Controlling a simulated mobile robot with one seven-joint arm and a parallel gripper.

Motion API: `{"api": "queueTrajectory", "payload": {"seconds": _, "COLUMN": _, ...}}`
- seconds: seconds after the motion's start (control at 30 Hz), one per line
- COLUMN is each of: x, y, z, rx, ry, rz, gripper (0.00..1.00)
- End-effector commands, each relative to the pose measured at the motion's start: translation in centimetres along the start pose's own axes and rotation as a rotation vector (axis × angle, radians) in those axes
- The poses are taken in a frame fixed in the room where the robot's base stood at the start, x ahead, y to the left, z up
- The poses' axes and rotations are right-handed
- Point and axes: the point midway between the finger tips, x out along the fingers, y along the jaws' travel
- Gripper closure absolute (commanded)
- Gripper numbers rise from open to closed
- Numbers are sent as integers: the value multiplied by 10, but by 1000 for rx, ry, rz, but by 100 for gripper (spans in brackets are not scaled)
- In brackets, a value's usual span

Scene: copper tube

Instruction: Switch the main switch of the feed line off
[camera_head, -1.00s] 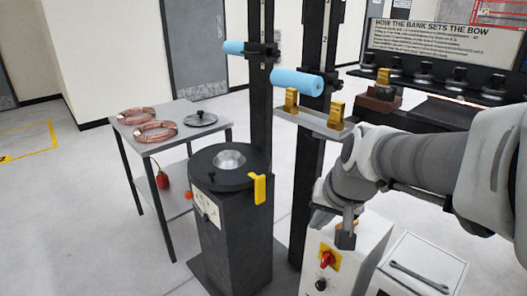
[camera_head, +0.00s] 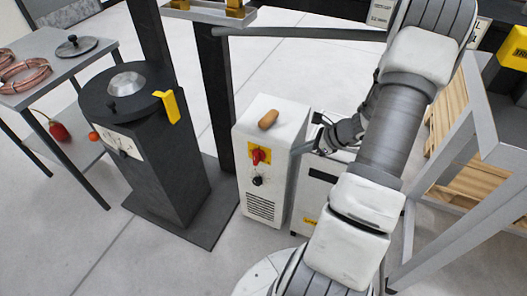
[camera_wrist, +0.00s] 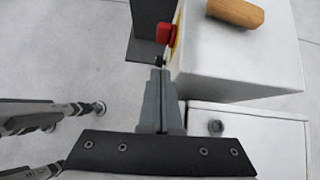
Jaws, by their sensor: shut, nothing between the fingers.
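The main switch is a red handle (camera_head: 258,156) on a yellow plate on the front of a white cabinet (camera_head: 270,140). It looks roughly upright, but its exact setting is too small to tell. A black knob (camera_head: 257,181) sits below it. In the wrist view the red handle (camera_wrist: 166,33) juts from the cabinet's front face, seen from the side. My gripper (camera_wrist: 160,72) is shut and empty, with its fingertips just short of the handle in that picture. Whether they touch anything is unclear. In the head view my gripper (camera_head: 303,148) is at the cabinet's right side, its tips partly hidden.
A brown wooden piece (camera_head: 268,119) lies on the cabinet's top. A lower white box (camera_wrist: 250,125) stands beside it. A dark pedestal (camera_head: 150,165) with a yellow bracket stands to the left. A grey frame (camera_head: 482,120) with wood inside is at the right. Floor before the cabinet is clear.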

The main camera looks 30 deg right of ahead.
Motion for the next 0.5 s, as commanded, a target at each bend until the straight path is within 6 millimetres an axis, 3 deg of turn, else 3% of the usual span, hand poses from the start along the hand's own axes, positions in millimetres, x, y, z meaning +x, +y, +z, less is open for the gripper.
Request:
{"api": "queueTrajectory", "payload": {"seconds": 0.13, "x": 2, "y": -2, "z": -10, "rx": 59, "ry": -16, "rz": -14, "gripper": 100}}
{"api": "queueTrajectory", "payload": {"seconds": 0.5, "x": 5, "y": -2, "z": -10, "rx": 57, "ry": -16, "rz": -13, "gripper": 100}}
